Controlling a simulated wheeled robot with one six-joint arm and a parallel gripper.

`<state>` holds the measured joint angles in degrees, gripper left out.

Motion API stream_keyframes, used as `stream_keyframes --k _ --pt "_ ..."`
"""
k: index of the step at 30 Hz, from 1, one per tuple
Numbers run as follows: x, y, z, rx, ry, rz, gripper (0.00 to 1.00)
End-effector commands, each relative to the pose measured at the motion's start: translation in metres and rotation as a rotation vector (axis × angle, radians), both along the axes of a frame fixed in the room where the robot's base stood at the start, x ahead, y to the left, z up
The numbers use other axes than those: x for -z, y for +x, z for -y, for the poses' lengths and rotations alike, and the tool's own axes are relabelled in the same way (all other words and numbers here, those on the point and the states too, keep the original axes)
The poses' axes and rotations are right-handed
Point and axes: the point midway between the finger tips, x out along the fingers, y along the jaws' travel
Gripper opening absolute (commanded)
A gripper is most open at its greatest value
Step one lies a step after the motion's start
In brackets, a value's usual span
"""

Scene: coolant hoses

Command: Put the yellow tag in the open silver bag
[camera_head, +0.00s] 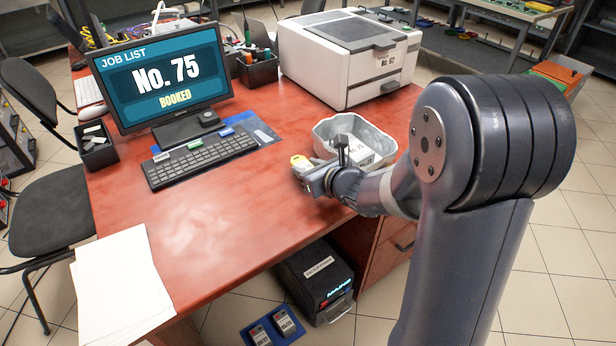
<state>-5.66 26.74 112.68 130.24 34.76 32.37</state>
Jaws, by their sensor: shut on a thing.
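My gripper (306,170) is shut on the yellow tag (299,160), which shows as a small yellow piece at the jaw tips. It is above the red desk, just left of the open silver bag (382,133). The bag is a grey, open-topped shape near the desk's right side, with a white labelled piece (357,153) in its opening. The label is too small to read surely. My wrist hides the bag's front lower part. I cannot tell the height of the tag over the desk.
A monitor (165,80) reading "JOB LIST No. 75 BOOKED" stands behind a keyboard (200,158). A white printer (345,55) is behind the bag, and a pen holder (257,70) is left of it. White papers (120,280) lie front left. The desk's middle is clear.

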Motion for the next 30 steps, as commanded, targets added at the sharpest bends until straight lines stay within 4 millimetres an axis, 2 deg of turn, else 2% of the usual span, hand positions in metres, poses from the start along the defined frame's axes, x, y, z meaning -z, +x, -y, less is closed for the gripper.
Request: stream_keyframes --k 1,3,16,17,18,24,30 --pt "0.012 0.000 0.000 0.000 0.000 -0.004 0.14" --pt "0.017 0.000 0.000 0.000 0.000 -0.002 0.14" --pt "0.022 0.000 0.000 0.001 0.000 0.001 0.14" --pt "0.022 0.000 0.000 0.001 0.000 0.000 0.36" --pt "0.021 0.000 0.000 0.001 0.000 0.000 0.40" --pt "0.021 0.000 0.000 0.001 0.000 0.000 0.56" --pt "0.021 0.000 0.000 0.001 0.000 0.000 0.57"
